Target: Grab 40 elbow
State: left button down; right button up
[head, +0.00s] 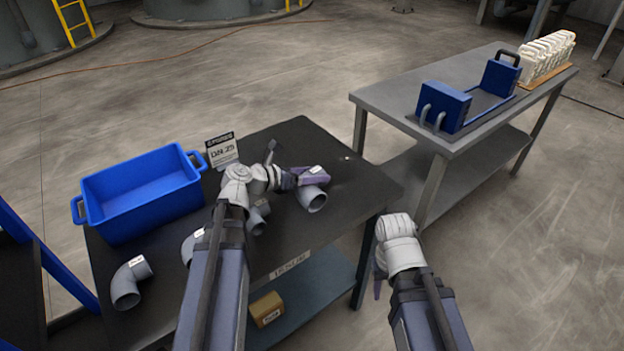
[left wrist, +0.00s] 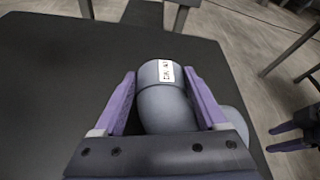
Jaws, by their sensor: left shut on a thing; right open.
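A grey pipe elbow (head: 312,198) with a white label is at the right part of the dark table, at the end of my left arm. My left gripper (head: 306,177) is shut on it. In the left wrist view the elbow (left wrist: 165,103) sits between the two purple fingers, label upward; its print is too small to read surely. I cannot tell whether it touches the table top. My right gripper (head: 378,287) hangs in front of the table's right side; its purple fingers (left wrist: 290,136) are apart and empty in the left wrist view.
Other grey elbows lie on the table: one at the front left (head: 127,284), one partly behind my left arm (head: 190,247), one beside it (head: 258,218). A blue bin (head: 140,190) and a DN 25 sign (head: 222,150) stand behind. A second table (head: 385,98) holds a blue fixture (head: 445,106).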

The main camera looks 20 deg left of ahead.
pick_arm(q)
notch_tip(320, 180, up, 10)
jog(key=p, duration=1)
